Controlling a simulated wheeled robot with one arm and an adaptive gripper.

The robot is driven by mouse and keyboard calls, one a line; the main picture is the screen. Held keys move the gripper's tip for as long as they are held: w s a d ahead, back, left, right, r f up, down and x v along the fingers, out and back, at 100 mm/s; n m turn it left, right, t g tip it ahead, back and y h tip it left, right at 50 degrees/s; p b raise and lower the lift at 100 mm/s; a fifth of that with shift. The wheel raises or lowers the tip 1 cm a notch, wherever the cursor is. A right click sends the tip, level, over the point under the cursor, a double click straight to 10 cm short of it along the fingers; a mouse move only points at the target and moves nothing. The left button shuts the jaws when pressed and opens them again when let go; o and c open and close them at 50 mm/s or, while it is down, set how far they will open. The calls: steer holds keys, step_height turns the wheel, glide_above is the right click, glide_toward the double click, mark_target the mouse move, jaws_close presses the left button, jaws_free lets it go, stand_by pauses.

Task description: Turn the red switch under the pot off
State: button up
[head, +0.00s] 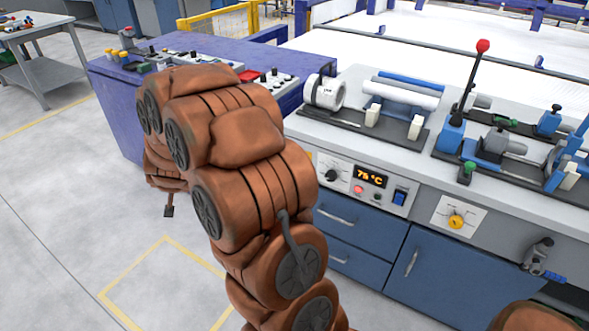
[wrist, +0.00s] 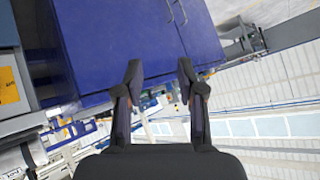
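I see no pot and cannot single out a red switch under one. A small red button (head: 358,189) is on a control panel (head: 345,170) with a black knob and a display reading 75 °C, on the bench front. A blue rocker switch (head: 399,197) is at that panel's right end. My gripper (wrist: 160,74) is open and empty in the wrist view, its fingers apart, with a blue-purple cabinet (wrist: 140,35) beyond them. In the head view my brown arm hides most of the gripper.
A purple console (head: 115,95) with several buttons stands behind my arm. The grey workbench (head: 310,125) on the right carries clamps, pipe parts and a tall red-knobbed lever (head: 482,46). A yellow knob (head: 456,220) is on its front.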

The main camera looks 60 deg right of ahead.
steer(key=s+d+f+m+g+h+b, duration=0.2)
steer(key=s+d+f+h, duration=0.2)
steer(key=d, duration=0.8)
steer(key=s+d+f+m+g+h+b, duration=0.2)
steer(key=s+d, duration=0.5)
steer(key=d, duration=0.5)
steer(key=s+d+f+m+g+h+b, duration=0.2)
steer(key=s+d+f+m+g+h, duration=0.1)
steer(key=d, duration=0.9)
steer(key=shift+s+d+f+g+h, duration=0.35)
steer(key=shift+s+f+g+h, duration=0.35)
steer(key=shift+s+f+h, duration=0.95)
steer(key=shift+w+f+h, duration=0.1)
steer(key=shift+w+h, duration=0.25)
steer(key=shift+h, duration=0.1)
jaws_close()
